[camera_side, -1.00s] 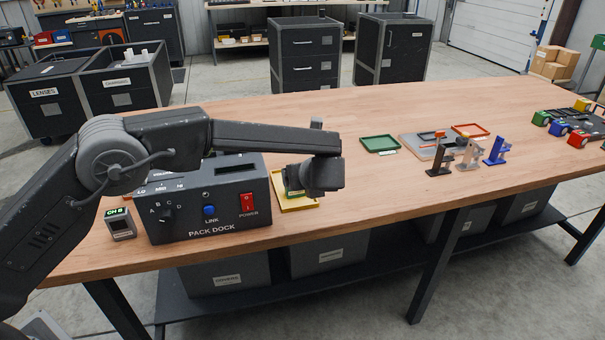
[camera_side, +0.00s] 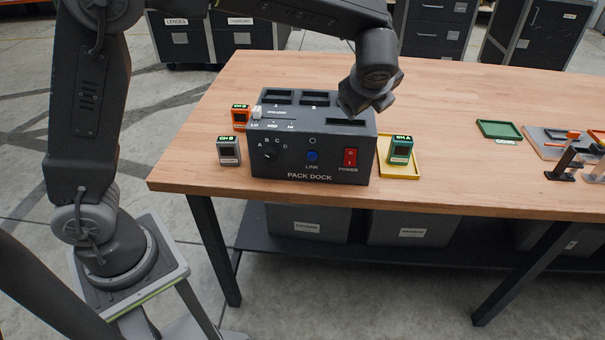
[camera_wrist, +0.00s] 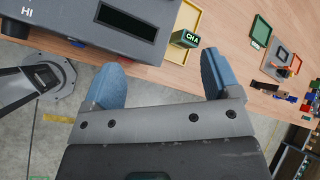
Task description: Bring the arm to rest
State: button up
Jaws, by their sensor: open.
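My gripper (camera_side: 352,106) hangs above the right part of the PACK DOCK, clear of the table. In the wrist view my gripper (camera_wrist: 158,78) has its two blue fingertips wide apart with nothing between them. The grey PACK DOCK (camera_side: 312,180) has open slots on top, a blue LINK button, a red POWER switch and a dial. A green pack marked CH A (camera_side: 400,152) stands in the yellow tray (camera_side: 411,174) right of the dock. It also shows in the wrist view (camera_wrist: 185,39), apart from my fingers.
A grey pack (camera_side: 229,153) and an orange pack (camera_side: 240,118) stand left of the dock. A green tray (camera_side: 499,130) and a grey board with small stands (camera_side: 550,142) lie farther right. Bare wooden tabletop (camera_side: 450,100) lies between.

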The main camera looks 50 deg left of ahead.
jog(key=s+a+r+n+g+h, duration=0.1)
jog(key=s+a+r+n, duration=0.15)
jog(key=s+n, duration=0.35)
jog(key=s+a+r+n+h, duration=0.1)
jog(key=s+a+r+n, duration=0.15)
jog(key=s, duration=0.65)
jog(key=s+f+n+h, duration=0.3)
jog(key=s+n, duration=0.8)
jog(key=s, duration=0.3)
jog(key=shift+a+f+h, duration=0.3)
jog(key=shift+a+f, duration=0.1)
jog(key=shift+a, duration=0.05)
